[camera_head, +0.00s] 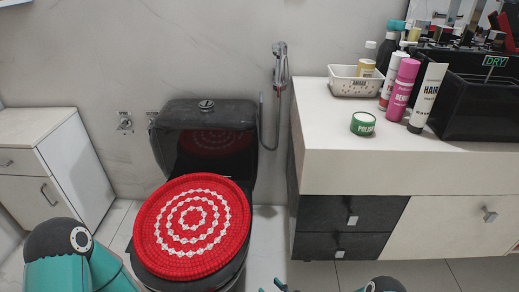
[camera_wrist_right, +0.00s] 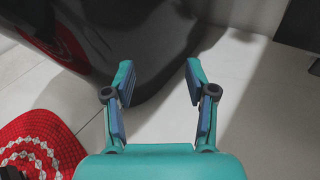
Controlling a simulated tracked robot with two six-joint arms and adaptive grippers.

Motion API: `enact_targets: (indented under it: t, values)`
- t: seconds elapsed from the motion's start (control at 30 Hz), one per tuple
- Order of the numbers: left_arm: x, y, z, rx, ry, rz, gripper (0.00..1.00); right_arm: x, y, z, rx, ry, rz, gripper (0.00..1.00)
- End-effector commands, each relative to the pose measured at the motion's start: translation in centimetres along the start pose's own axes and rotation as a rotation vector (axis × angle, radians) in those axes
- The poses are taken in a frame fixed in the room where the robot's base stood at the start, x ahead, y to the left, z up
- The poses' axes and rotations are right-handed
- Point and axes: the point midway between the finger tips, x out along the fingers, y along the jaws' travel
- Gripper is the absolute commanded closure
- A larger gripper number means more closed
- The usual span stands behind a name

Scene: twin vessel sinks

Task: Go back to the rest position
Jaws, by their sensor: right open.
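My right gripper (camera_wrist_right: 159,76) is open and empty in the right wrist view, its two teal fingers spread apart above the pale tiled floor. In the head view only a bit of the right gripper (camera_head: 279,286) shows at the bottom edge, just right of the toilet. My left arm shows at the lower left of the head view, but its gripper is out of frame.
A black toilet (camera_head: 207,140) with a round red-and-white crocheted lid cover (camera_head: 192,228) stands ahead. It is close to the right gripper. A vanity counter (camera_head: 330,140) with bottles is right; a white cabinet (camera_head: 50,165) is left. Bare floor (camera_head: 268,235) lies between toilet and vanity.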

Motion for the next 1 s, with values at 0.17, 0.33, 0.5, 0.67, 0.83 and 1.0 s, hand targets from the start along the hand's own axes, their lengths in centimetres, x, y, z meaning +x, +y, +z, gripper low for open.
enact_targets:
  t: [0.17,0.33,0.5,0.67,0.83,1.0]
  values:
    - [0.0,0.0,0.0,0.000,0.000,0.000,0.60,-4.4,10.7,0.3,-0.117,0.199,0.529,0.44]
    - [0.0,0.0,0.0,0.000,0.000,0.000,0.60,-13.0,16.1,-0.8,-0.368,0.389,0.956,0.44]
    - [0.0,0.0,0.0,0.000,0.000,0.000,0.60,-21.3,15.6,-2.0,-0.752,0.534,1.271,0.44]
    - [0.0,0.0,0.0,0.000,0.000,0.000,0.60,-25.1,12.1,-1.9,-1.176,0.586,1.419,0.44]
    - [0.0,0.0,0.0,0.000,0.000,0.000,0.60,-25.3,9.2,-0.4,-1.548,0.551,1.438,0.44]
    - [0.0,0.0,0.0,0.000,0.000,0.000,0.60,-23.9,7.9,2.1,-1.856,0.460,1.380,0.44]
